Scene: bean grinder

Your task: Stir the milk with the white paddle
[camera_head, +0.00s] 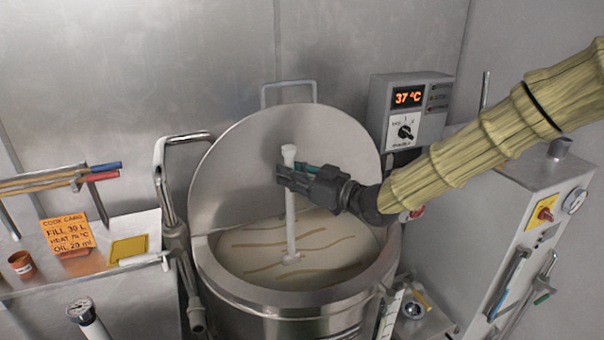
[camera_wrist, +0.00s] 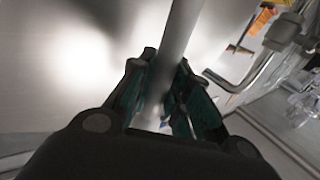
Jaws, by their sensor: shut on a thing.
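My gripper (camera_head: 297,178) is shut on the upper shaft of the white paddle (camera_head: 291,220), over the open kettle. In the wrist view the pale shaft (camera_wrist: 180,40) of the paddle runs up between the dark-green finger pads of my gripper (camera_wrist: 165,95). The paddle stands nearly upright, and its lower end meets the milk (camera_head: 250,255). The part below the surface is hidden. The milk is cream-coloured with several brownish wavy streaks. It fills the steel kettle (camera_head: 245,297) to a little below the rim.
The kettle's round lid (camera_head: 240,165) stands raised behind. A control box (camera_head: 405,98) reads 37 °C. A bent steel pipe (camera_head: 170,195) rises at the kettle's left. A side table holds an orange card (camera_head: 68,235) and a small brown cup (camera_head: 22,264). A steel cabinet (camera_head: 520,215) stands right.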

